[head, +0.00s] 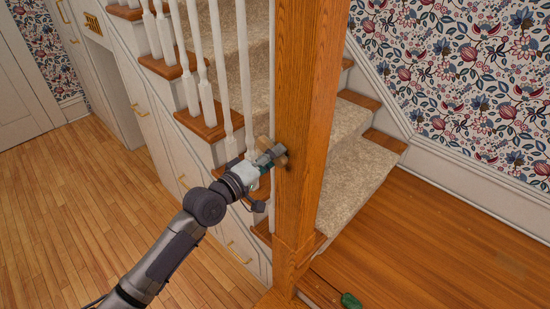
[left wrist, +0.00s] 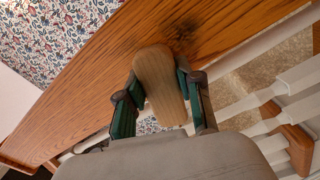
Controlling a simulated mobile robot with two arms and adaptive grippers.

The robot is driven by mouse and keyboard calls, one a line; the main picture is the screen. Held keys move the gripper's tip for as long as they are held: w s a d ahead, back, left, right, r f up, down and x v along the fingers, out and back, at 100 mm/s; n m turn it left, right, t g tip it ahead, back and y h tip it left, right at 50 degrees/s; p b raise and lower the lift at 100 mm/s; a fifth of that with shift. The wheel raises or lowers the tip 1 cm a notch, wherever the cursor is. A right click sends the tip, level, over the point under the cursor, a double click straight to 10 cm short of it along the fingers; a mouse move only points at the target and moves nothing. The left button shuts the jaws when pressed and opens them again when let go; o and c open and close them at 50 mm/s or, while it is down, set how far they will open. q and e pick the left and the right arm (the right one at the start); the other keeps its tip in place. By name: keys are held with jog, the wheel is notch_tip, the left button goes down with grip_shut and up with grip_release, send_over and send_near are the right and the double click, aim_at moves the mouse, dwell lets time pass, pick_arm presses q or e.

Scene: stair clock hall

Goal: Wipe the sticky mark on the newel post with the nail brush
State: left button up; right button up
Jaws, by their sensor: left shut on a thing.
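The wooden newel post (head: 303,110) stands upright in the middle of the head view. It runs diagonally across the left wrist view (left wrist: 88,95). A dark smudge, the sticky mark (left wrist: 124,42), shows on the post's face in the left wrist view. My left gripper (head: 268,158) is shut on the nail brush (left wrist: 160,75), a pale wooden piece between its two green-sided fingers. The brush's far end is at the post's face beside the mark and seems to touch it; its bristles are hidden.
White balusters (head: 222,75) and carpeted stairs (head: 350,185) stand behind and beside the post. Open floor (head: 80,220) lies to the left.

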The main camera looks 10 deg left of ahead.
pick_arm(q)
jog(key=shift+p+v, duration=0.5)
jog(key=shift+v, duration=2.35)
jog(key=v, duration=0.3)
jog(key=shift+f, duration=0.2)
jog(key=w+d+f, duration=0.3)
jog(key=w, duration=0.2)
jog(key=shift+w+d+f+b, duration=0.25)
jog(key=shift+w+d+b, duration=0.05)
jog(key=shift+w+d, duration=0.1)
jog(key=shift+w+d, duration=0.35)
jog(key=shift+w, duration=0.2)
jog(key=shift+w+d, duration=0.2)
